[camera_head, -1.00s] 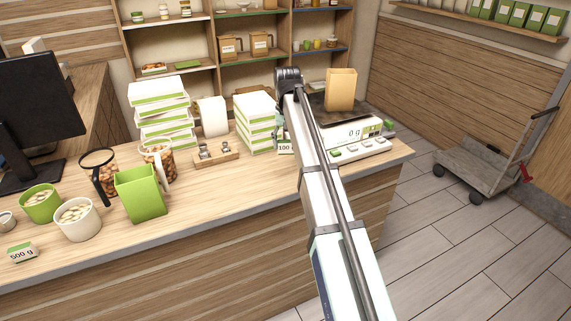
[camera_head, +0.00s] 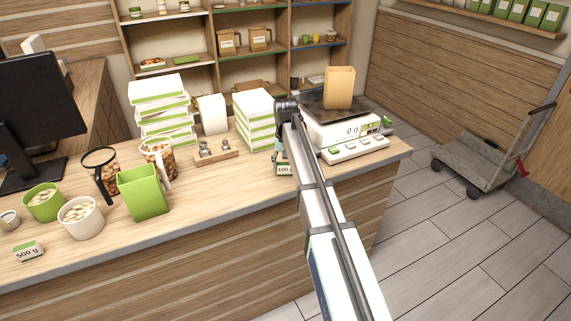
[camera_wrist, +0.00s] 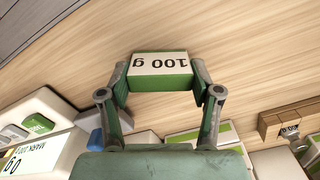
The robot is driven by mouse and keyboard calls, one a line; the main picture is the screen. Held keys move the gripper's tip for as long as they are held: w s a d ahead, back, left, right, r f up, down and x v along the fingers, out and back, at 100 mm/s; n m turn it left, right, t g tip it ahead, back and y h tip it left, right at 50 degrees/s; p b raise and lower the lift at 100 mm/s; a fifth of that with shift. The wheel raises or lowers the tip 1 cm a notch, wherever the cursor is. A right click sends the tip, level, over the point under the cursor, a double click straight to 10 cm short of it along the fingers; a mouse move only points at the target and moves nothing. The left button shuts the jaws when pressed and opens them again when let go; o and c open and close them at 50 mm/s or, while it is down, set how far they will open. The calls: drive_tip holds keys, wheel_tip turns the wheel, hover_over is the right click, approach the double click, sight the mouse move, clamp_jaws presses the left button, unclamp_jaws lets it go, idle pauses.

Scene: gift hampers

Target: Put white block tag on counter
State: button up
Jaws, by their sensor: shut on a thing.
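The white block tag (camera_wrist: 161,63), white with a green side and marked "100 g", is between the fingers of my gripper (camera_wrist: 160,76) in the wrist view. My gripper is shut on it from both sides. In the head view the tag (camera_head: 284,169) shows just left of my arm, over the front part of the wooden counter (camera_head: 225,185). My arm hides most of the gripper there. I cannot tell whether the tag touches the counter.
A scale (camera_head: 345,131) bearing a tan bag (camera_head: 339,87) stands right of my arm. A stack of white-green boxes (camera_head: 254,120) and a wooden weight holder (camera_head: 213,151) are to the left. A "500 g" tag (camera_head: 28,251) lies far left. The counter's front middle is clear.

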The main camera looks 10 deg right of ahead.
sight(285, 164)
drive_tip(key=shift+f, duration=0.15)
drive_tip(key=o, duration=1.1)
drive_tip(key=shift+o, duration=0.2)
wheel_tip(285, 164, up, 12)
drive_tip(key=b, duration=0.3)
